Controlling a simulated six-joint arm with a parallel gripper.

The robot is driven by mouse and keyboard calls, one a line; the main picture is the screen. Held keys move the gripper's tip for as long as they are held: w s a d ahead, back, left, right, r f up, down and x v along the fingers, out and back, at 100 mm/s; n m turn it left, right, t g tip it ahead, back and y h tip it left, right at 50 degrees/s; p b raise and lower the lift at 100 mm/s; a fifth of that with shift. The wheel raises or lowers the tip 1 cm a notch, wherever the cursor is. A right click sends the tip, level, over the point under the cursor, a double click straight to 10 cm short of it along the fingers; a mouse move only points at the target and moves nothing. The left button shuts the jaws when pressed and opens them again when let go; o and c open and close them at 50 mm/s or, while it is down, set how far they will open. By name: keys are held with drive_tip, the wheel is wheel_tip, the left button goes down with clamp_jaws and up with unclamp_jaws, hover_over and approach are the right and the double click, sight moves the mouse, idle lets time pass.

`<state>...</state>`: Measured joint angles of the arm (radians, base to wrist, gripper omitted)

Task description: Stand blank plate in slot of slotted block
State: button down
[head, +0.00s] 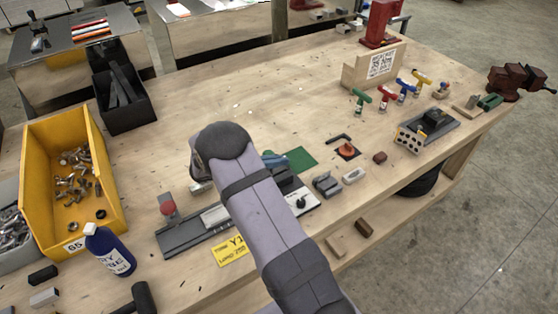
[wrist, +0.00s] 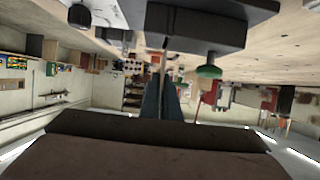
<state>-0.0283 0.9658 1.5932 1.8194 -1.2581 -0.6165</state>
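My gripper (wrist: 165,92) shows in the wrist view as two dark fingers close together. A thin strip, seen edge-on between the fingertips, looks like the blank plate (wrist: 164,60). It reaches up the picture to a dark block (wrist: 215,35), which looks like the slotted block. That block stands on a dark base at the top of the picture, where the bench appears inverted. I cannot tell whether the strip touches the block or enters its slot. In the head view my arm hides the fingers and the plate; part of a dark block (head: 284,180) shows just right of it.
A long grey rail (head: 185,237) with a red knob (head: 168,208) lies left of my arm. A yellow bin (head: 42,165) and blue bottle (head: 108,250) stand farther left. Small grey blocks (head: 327,185) and an orange-topped part (head: 348,149) lie right. The back middle bench is clear.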

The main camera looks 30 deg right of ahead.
sight(279, 170)
drive_tip(key=shift+f+b, duration=1.1)
drive_tip(key=shift+f, duration=0.85)
idle(0.5)
drive_tip(key=shift+r+p, duration=0.25)
drive_tip(key=shift+p, duration=0.05)
drive_tip(key=shift+r+p, duration=1.1)
drive_tip(key=shift+r, duration=0.2)
drive_tip(key=shift+p, duration=0.35)
idle(1.3)
drive_tip(key=shift+f+b, duration=1.05)
drive_tip(key=shift+f, duration=0.5)
drive_tip(key=c, duration=1.9)
unclamp_jaws()
drive_tip(key=shift+c, duration=0.2)
drive_tip(key=shift+s+f, duration=0.1)
